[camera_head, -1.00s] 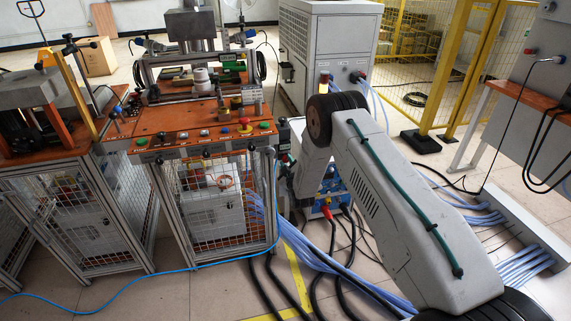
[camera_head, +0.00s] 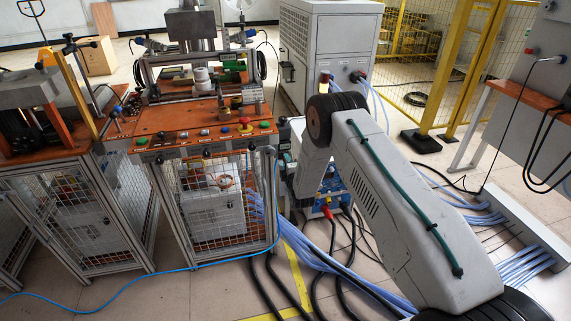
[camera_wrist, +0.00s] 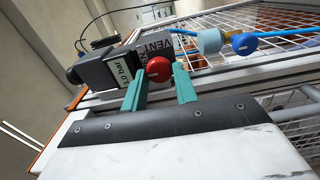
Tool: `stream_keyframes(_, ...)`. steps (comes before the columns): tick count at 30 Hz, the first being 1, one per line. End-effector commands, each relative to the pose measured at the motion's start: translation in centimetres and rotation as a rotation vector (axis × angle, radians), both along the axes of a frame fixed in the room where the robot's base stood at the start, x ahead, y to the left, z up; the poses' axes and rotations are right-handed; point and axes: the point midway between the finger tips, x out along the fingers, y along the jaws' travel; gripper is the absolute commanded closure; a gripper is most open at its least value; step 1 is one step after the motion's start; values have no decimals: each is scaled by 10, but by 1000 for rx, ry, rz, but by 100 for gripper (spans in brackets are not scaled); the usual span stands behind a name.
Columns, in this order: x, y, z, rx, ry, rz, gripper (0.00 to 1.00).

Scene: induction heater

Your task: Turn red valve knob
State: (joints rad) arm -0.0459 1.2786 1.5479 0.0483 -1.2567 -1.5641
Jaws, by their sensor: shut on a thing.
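The red valve knob (camera_wrist: 158,69) is a small round knob with a pale line across its face, on a dark valve body (camera_wrist: 105,72) labelled "VENT" with a pressure tag reading in bar. It shows in the wrist view. My gripper (camera_wrist: 160,80) has two teal fingers, one on each side of the knob, and is shut on it. Some of the contact is hard to see. In the head view my arm hides the gripper, and I cannot make out the knob there.
A blue knob (camera_wrist: 245,44) and a light blue fitting (camera_wrist: 210,42) sit right of the red knob, by wire mesh. In the head view an orange-topped workbench (camera_head: 200,118) stands left of my arm. Several cables and a blue hose (camera_head: 100,308) lie on the floor.

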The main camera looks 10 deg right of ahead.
Motion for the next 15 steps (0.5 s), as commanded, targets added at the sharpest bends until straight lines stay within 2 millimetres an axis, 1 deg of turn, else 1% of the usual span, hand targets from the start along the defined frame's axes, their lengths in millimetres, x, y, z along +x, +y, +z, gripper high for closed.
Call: stream_keyframes(15, -1, 1, -1, -31, 3, 2, 94)
